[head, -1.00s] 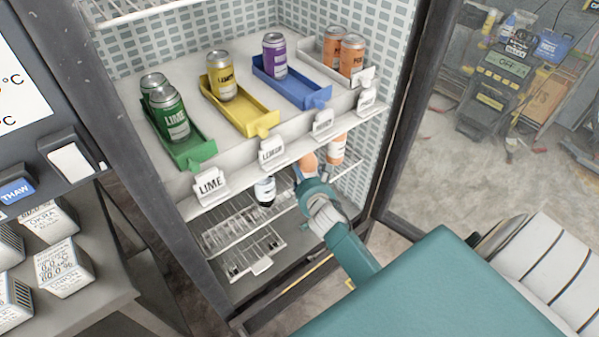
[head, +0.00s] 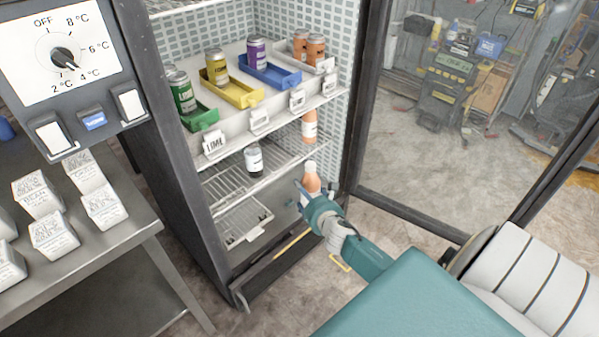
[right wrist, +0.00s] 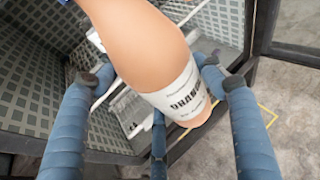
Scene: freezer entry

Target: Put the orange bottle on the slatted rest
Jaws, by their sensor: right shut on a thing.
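My right gripper (head: 312,202) is shut on an orange bottle (head: 311,178) with a white label. It holds the bottle roughly upright at the open front of the freezer cabinet, below the can shelf. In the right wrist view the blue fingers (right wrist: 160,95) close around the bottle (right wrist: 145,45), whose label is partly readable. A white slatted rest (head: 243,218) with a front tab lies low in the cabinet, left of the held bottle. It shows partly behind the bottle in the wrist view. My left gripper is not in view.
A second orange bottle (head: 309,126) and a dark bottle with a white label (head: 254,160) stand on the wire shelf (head: 288,152). Cans in coloured trays fill the shelf above. The dark door frame (head: 362,95) is to the right. A steel table (head: 95,265) with white boxes stands left.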

